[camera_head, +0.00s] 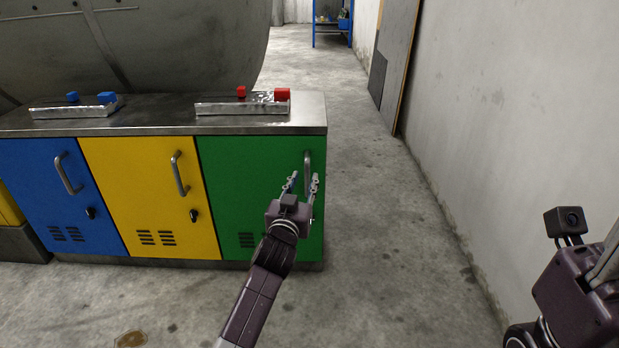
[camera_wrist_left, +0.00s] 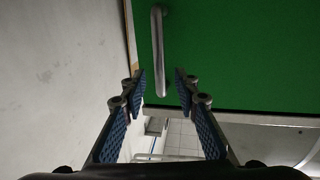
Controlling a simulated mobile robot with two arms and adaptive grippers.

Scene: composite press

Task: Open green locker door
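The green locker door (camera_head: 240,185) is the right one of three doors in the cabinet and looks shut and flush. Its grey vertical bar handle (camera_head: 307,172) is near the door's right edge. My left gripper (camera_head: 303,182) is open in front of the handle. In the left wrist view the handle (camera_wrist_left: 157,45) shows just ahead of and between the fingertips of my left gripper (camera_wrist_left: 161,80), closer to the left finger. No contact with it is clear. My right gripper (camera_head: 590,285) is partly in view at the lower right, its fingertips cut off.
A blue door (camera_head: 55,195) and a yellow door (camera_head: 150,195) are to the left of the green one. Metal trays (camera_head: 240,108) with small red and blue blocks lie on the cabinet top. Concrete floor is free to the right, up to a white wall (camera_head: 520,110).

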